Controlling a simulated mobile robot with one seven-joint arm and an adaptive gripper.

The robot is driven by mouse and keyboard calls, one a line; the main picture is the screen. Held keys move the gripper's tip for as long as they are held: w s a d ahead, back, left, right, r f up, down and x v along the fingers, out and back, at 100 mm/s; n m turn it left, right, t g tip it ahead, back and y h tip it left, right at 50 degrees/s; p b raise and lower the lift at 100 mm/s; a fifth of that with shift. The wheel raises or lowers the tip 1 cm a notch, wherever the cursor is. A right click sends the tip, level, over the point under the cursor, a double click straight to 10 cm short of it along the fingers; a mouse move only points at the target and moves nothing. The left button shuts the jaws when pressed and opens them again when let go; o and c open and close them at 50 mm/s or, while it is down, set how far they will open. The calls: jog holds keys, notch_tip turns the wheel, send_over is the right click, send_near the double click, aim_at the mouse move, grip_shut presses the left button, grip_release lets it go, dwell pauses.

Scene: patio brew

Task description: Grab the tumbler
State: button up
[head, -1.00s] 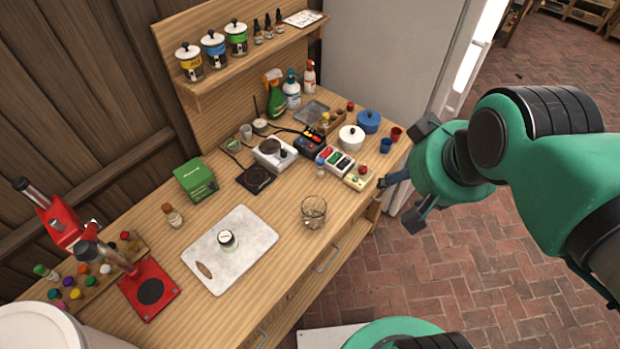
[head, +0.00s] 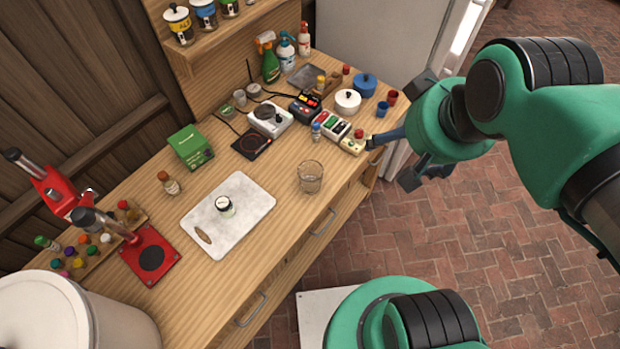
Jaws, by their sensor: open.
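A clear glass tumbler (head: 311,177) stands upright on the wooden workbench (head: 278,230), right of the pale cutting board and near the front edge. It looks empty. My gripper (head: 390,160) is to the right of the tumbler and apart from it, by the bench's right front edge. Its fingers are spread with nothing between them. One dark finger overlaps the small cream button box in the picture; I cannot tell whether they touch.
A brown-capped bottle (head: 169,183) and a green box (head: 191,147) stand farther left. Bare bench surrounds the tumbler.

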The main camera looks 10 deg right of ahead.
jog(key=shift+w, duration=0.1)
jog(key=m+g+p, duration=0.2)
jog(key=g, duration=0.4)
send_over(312, 172)
jog(key=s, duration=0.3)
notch_tip(312, 172, down, 28)
jog(key=shift+s+a+r, duration=0.1)
jog(key=shift+a+r, duration=0.05)
jog(key=shift+a, duration=0.1)
jog(key=shift+f+b, duration=0.55)
jog(key=shift+f, duration=3.75)
